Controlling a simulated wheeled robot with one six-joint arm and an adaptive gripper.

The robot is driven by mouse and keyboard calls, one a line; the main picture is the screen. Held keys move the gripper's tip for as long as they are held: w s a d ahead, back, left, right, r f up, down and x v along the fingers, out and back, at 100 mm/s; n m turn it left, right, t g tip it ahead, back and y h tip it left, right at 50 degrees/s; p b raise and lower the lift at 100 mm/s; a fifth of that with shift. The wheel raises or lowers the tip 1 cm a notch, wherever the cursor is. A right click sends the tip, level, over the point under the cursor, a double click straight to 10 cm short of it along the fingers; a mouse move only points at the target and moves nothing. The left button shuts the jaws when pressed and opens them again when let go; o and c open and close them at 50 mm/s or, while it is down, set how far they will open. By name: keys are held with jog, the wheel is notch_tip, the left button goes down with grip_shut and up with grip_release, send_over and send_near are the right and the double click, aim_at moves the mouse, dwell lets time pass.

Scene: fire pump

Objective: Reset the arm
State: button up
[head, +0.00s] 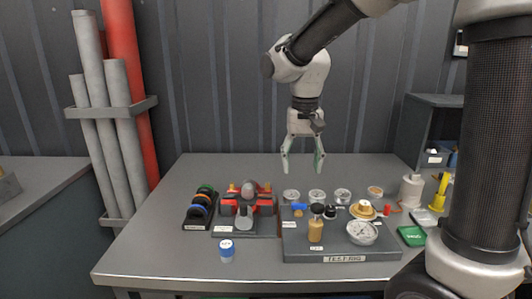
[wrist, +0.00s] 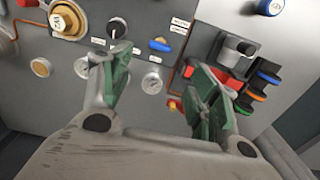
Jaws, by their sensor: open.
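My gripper (head: 302,163) hangs from my arm above the back part of the grey table (head: 180,255), pointing down. Its two fingers are apart with nothing between them. In the wrist view, the open fingers with green pads (wrist: 160,95) show over the test rig and the tool stand. The gripper touches nothing that I can see.
The test rig (head: 342,258) carries gauges, a brass fitting and a blue-handled valve. Left of it are a red and grey stand (head: 245,232), a rack of coloured rings (head: 199,208) and a blue-capped jar (head: 226,251). Pipes (head: 92,120) stand left. The front-left tabletop is clear.

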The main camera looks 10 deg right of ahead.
jog(key=s+d+r+n+t, duration=0.1)
jog(key=s+d+r+t, duration=0.1)
jog(key=s+d, duration=0.5)
jog(key=s+d+r+n+t, duration=0.1)
jog(key=s+d+r+t, duration=0.1)
jog(key=s+d, duration=0.6)
jog(key=s, duration=0.4)
dwell(1.3)
